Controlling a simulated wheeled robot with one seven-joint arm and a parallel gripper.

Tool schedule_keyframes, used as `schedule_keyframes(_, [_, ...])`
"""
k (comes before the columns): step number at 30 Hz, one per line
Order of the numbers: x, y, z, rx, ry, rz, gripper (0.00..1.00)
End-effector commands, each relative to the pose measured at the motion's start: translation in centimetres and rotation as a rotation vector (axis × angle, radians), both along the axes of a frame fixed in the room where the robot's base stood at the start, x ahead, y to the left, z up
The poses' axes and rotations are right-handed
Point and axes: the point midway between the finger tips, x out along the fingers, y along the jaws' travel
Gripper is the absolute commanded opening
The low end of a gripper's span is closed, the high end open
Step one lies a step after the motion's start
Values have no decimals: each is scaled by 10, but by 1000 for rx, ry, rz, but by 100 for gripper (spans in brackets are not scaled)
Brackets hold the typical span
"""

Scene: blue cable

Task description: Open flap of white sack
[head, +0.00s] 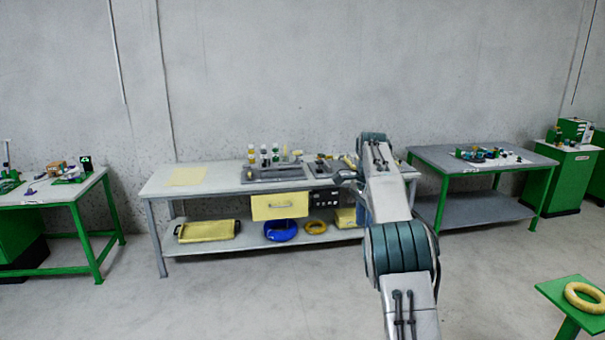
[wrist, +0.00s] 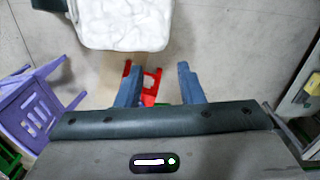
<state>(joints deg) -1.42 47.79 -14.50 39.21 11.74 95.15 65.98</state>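A white, puffy, wrinkled thing that looks like the white sack (wrist: 122,22) is at the top of the wrist view, cut off by the frame edge. I cannot make out its flap. My gripper (wrist: 158,76) is open, with two blue fingers wide apart. Their tips point toward the sack and lie apart from it in the picture. A red object (wrist: 151,86) shows between and beyond the fingers; I see no contact with it. In the head view my arm reaches forward and hides part of the workbench; I cannot identify the sack there.
A purple plastic stool or chair (wrist: 32,103) is at the left of the wrist view. In the head view a long workbench (head: 160,186) stands against the wall. A green-legged table (head: 450,158) is at right, and a green stand (head: 556,294) at front right. Open floor lies front left.

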Motion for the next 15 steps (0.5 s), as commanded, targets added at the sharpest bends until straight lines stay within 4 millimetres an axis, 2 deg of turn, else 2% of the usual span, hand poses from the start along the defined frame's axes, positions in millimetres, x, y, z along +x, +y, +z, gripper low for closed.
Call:
schedule_keyframes(6, [-35,-5,26,21,-51,119,34])
schedule_keyframes(15, [-93,-4,46,28,-118,303,34])
